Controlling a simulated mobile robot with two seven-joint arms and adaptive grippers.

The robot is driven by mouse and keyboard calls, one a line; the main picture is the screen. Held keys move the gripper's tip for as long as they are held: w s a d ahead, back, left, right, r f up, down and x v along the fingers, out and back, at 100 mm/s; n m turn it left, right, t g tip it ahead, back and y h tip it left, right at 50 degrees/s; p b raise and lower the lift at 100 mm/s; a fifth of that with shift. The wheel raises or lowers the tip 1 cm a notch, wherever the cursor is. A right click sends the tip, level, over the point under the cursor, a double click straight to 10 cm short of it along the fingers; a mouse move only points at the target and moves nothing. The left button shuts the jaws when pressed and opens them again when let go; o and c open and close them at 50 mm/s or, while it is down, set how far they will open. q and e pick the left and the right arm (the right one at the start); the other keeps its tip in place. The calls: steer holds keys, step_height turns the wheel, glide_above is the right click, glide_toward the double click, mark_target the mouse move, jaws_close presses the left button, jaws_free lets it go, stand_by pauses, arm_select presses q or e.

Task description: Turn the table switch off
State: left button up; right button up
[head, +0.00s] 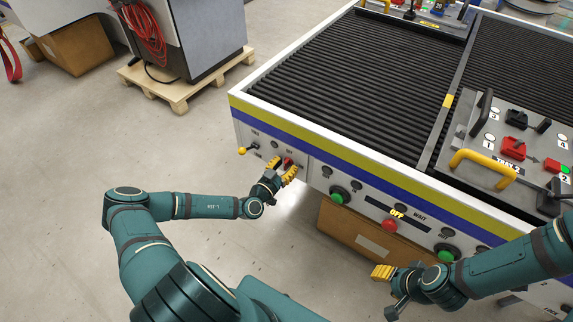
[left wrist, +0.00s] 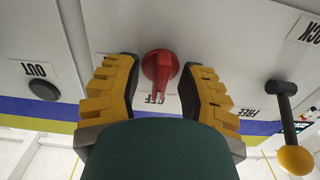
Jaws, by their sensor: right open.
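The red rotary switch (head: 288,161) is on the grey front panel of the table, near its left corner. In the left wrist view the red switch (left wrist: 160,70) has a ridged handle pointing down the picture. A label (left wrist: 155,99) below it is partly hidden and seems to read OFF. My left gripper (head: 282,168) is at the panel. Its yellow fingers stand apart on both sides of the switch, with visible gaps, not closed on it. My right gripper (head: 382,272) is open and empty, in front of the panel's right part.
A lever with a yellow ball (head: 242,150) sits left of the switch; its labels read FREE and LOCK. A black button (left wrist: 43,90) labelled OUT is on the other side. Green button (head: 338,195) and red button (head: 389,225) are further right. A cardboard box (head: 350,240) stands below.

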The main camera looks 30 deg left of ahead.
mark_target(284, 167)
arm_select(q)
steer(key=shift+s, duration=0.15)
steer(key=shift+s+a+p, duration=0.15)
steer(key=shift+s+p, duration=0.15)
steer(key=shift+s, duration=0.9)
steer(key=shift+s+a+p, duration=0.1)
steer(key=shift+s+p, duration=0.15)
steer(key=shift+s, duration=0.95)
